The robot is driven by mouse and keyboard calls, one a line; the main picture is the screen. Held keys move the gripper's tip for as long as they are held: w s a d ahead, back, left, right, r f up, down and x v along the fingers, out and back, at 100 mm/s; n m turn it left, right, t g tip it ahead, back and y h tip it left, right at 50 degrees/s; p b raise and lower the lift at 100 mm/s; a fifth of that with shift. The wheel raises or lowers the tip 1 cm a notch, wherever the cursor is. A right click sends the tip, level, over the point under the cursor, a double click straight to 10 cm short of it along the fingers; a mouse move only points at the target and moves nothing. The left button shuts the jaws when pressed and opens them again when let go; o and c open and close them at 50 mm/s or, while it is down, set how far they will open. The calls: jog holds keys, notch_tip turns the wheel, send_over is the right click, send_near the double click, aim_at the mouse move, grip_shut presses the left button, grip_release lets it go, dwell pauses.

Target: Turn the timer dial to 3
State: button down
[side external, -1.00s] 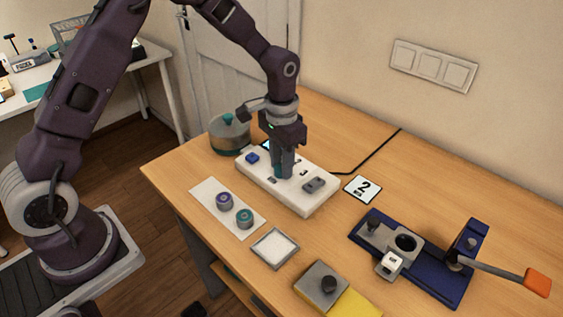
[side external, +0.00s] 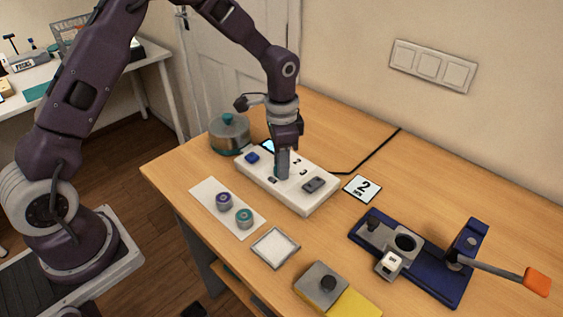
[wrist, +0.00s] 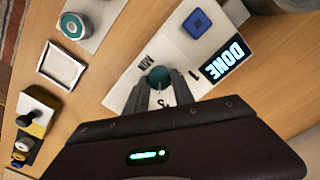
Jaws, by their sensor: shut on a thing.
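The white timer panel (side external: 312,204) lies on the wooden table. Its teal dial (wrist: 158,76) sits between my gripper's fingers in the wrist view, and only a sliver of it shows in the side view. My gripper (side external: 282,176) points straight down and is shut on the dial. The numbers 2 and 3 show on the panel beside the fingers; the dial's pointer is hidden, so its setting cannot be read. The panel's screen (wrist: 226,60) reads DONE. A blue button (side external: 252,158) is near the panel's left end, and a grey switch (side external: 314,185) near its right.
A card reading 2 MIN (side external: 362,188) lies right of the panel. A pot (side external: 229,136) stands behind its left end. Two round pieces on a white strip (side external: 213,191), a shallow tray (side external: 275,249) and a blue press fixture (side external: 443,283) stand towards the front and right.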

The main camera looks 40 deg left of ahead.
jog(key=c, duration=1.1)
grip_release()
jog(key=shift+o, duration=0.2)
notch_tip(320, 180, up, 7)
jog(key=shift+r, duration=0.1)
jog(key=s+a+r+n+t, duration=0.2)
jog(key=s+r+n+t, duration=0.1)
jog(key=s+r, duration=1)
jog(key=s+r+n+t, duration=0.1)
jog(key=s+n, duration=0.3)
jog(key=s, duration=1)
jog(key=shift+d+t, duration=0.2)
jog(key=shift+t, duration=0.6)
